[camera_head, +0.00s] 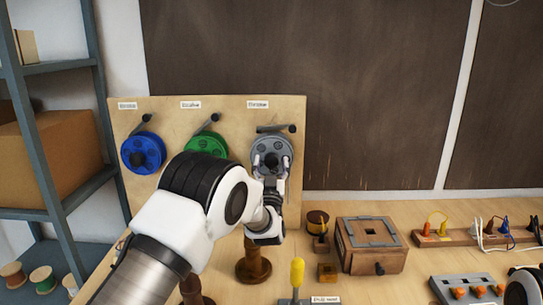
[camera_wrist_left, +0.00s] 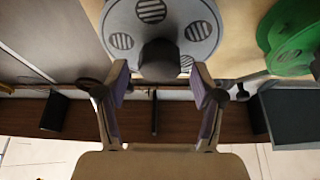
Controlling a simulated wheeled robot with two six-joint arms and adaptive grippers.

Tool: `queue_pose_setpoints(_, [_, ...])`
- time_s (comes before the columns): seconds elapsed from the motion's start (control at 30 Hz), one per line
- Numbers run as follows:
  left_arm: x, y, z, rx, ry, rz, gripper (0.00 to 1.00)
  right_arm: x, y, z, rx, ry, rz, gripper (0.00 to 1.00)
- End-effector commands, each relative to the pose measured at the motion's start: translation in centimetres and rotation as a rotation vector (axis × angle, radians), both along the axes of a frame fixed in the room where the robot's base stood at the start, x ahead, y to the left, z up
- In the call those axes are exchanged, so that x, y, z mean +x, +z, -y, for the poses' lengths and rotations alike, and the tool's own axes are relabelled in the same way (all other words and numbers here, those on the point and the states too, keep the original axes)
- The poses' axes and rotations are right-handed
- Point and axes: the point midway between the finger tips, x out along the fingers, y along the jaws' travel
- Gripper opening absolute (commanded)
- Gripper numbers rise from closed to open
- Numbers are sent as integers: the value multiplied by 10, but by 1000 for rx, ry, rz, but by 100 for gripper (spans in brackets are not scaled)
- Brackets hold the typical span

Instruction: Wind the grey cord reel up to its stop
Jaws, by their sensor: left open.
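The grey cord reel (camera_head: 268,147) is mounted at the right end of an upright wooden board (camera_head: 224,120). It also shows at the top of the left wrist view (camera_wrist_left: 198,22). Its dark round knob (camera_wrist_left: 160,58) points out towards my left gripper (camera_head: 272,166). That gripper is open, its two fingers on either side of the knob (camera_wrist_left: 160,82). I see gaps beside the knob, so it does not look clamped. My left arm covers the lower part of the board. My right gripper is not in view.
A blue reel (camera_head: 143,151) and a green reel (camera_head: 206,143) sit left of the grey one, with dark levers above. On the bench are a wooden box (camera_head: 370,246), a yellow-handled tool (camera_head: 297,272) and a strip with plugs (camera_head: 470,237). A shelf (camera_head: 60,140) stands left.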

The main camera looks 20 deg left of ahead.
Motion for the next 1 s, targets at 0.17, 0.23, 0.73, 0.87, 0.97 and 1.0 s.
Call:
queue_pose_setpoints(0.17, [14, 6, -4, 0, 0, -1, 68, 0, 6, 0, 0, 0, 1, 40])
queue_pose_setpoints(0.23, [15, 6, -4, 0, -1, -1, 68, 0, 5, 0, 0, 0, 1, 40])
queue_pose_setpoints(0.73, [14, 5, -4, 2, 0, -3, 7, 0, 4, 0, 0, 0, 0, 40])
queue_pose_setpoints(0.87, [14, 5, -4, 14, 1, -6, 7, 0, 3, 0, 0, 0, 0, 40])
queue_pose_setpoints(0.97, [14, 4, -4, 37, 1, -13, 7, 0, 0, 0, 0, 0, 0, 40])
queue_pose_setpoints(1.0, [14, 4, -4, 50, 0, -17, 7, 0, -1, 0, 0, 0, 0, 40])
